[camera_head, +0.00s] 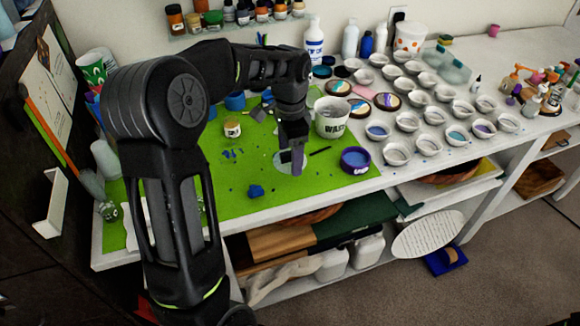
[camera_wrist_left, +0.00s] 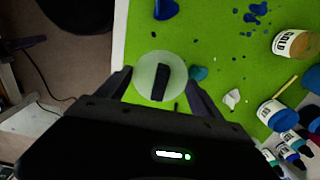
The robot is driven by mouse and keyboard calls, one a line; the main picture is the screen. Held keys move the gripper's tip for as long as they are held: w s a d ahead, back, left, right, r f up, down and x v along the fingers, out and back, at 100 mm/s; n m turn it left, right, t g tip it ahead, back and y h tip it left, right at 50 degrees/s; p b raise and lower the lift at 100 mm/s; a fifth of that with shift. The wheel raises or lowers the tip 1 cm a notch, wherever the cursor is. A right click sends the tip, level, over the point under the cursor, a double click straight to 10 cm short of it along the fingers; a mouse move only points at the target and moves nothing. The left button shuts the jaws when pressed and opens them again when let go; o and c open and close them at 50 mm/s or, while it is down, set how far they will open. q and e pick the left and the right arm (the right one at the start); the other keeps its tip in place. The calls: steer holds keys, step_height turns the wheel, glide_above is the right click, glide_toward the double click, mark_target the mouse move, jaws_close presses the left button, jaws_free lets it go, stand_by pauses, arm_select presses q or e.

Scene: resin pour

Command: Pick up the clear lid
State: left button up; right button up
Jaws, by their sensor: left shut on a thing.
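The clear lid (camera_head: 282,162) is a pale, translucent disc low over the front part of the green mat. It also shows in the left wrist view (camera_wrist_left: 145,82) as a round frosted disc between my two fingers, with a dark oblong shape across its middle. My left gripper (camera_head: 296,165) points down at the lid and is shut on it, its fingers at either side. The fingers cover part of the lid in the head view. I cannot tell whether the lid touches the mat. My right gripper is not in view.
The green mat (camera_head: 235,190) holds blue scraps and a small label jar (camera_head: 232,128). A white waste cup (camera_head: 331,118) and a purple-rimmed cup (camera_head: 355,160) stand just right of the gripper. Many small cups fill the right side. The mat's front is mostly clear.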

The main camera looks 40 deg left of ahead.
mark_target(290, 153)
arm_select(q)
step_height(290, 153, up, 4)
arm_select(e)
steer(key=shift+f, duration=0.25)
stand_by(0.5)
